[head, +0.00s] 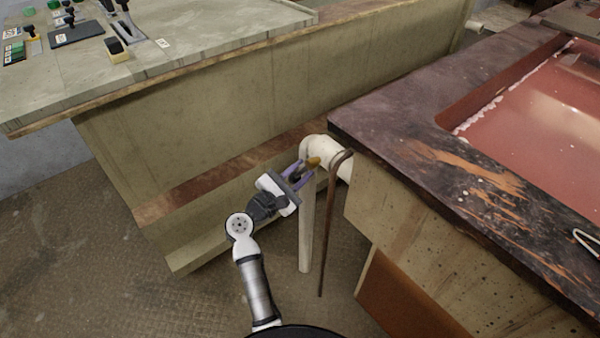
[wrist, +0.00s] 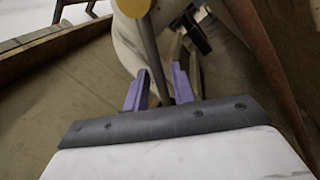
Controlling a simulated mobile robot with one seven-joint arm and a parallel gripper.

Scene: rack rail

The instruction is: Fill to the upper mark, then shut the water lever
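A thick white pipe (head: 306,225) bends over beside the right-hand counter, with a brass-coloured part (head: 313,161) at its bend. In the wrist view a brass fitting (wrist: 133,7) sits on the pale pipe, and a dark bar-like lever (wrist: 149,45) runs down from it. My gripper (head: 303,172) is at the pipe's bend, its purple fingers apart. In the wrist view the lever lies between the fingertips (wrist: 160,70), with a visible gap on the right. The basin (head: 470,105) at the right shows a reddish, glossy inside with whitish patches along its wall. I cannot make out marks or level.
A thin brown rod or hose (head: 327,225) hangs close to the right of the pipe. The dark counter edge (head: 400,165) is just to the right. A pale bench (head: 200,65) with tools stands behind left. The floor (head: 120,270) at left is clear.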

